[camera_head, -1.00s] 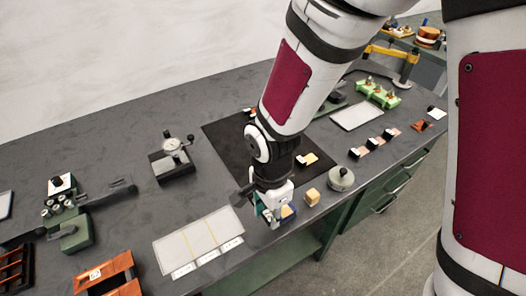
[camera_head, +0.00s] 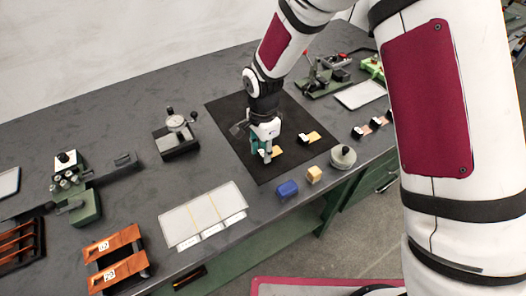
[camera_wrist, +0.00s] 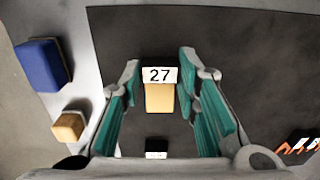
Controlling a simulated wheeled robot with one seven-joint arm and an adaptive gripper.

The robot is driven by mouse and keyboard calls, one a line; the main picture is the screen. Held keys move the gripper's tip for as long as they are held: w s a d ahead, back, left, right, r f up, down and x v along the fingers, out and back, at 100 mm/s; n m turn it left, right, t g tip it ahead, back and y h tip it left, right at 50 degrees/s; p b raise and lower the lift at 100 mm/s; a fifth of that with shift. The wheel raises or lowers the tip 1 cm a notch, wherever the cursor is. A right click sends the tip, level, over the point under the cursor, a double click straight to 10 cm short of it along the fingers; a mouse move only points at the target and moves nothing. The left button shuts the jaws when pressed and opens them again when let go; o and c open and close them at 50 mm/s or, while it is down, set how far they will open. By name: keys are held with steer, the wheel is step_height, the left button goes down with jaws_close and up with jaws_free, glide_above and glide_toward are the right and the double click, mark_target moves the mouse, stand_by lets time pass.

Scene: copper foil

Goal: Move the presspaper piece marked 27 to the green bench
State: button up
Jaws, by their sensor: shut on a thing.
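The presspaper piece marked 27 (camera_wrist: 160,97) is a tan block with a white number label, seen in the wrist view over the black mat (camera_wrist: 235,75). My gripper (camera_wrist: 159,72) has its two teal fingers on either side of it and is shut on it. In the head view my gripper (camera_head: 266,157) points down at the front part of the mat, and the piece (camera_head: 276,151) shows only in part beside the fingers. I cannot tell whether it is lifted. The bench (camera_head: 120,150) here has a grey top and green drawers (camera_head: 375,188).
A second tan piece (camera_head: 311,138) lies on the mat. A blue block (camera_head: 287,189), a small tan cube (camera_head: 314,174) and a round grey weight (camera_head: 343,156) stand near the front edge. A dial gauge (camera_head: 176,134) and a pale divided tray (camera_head: 203,216) are to the left.

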steer(key=shift+f, duration=0.5)
steer(key=shift+f, duration=0.15)
steer(key=o, duration=1.1)
steer(key=shift+c, duration=0.2)
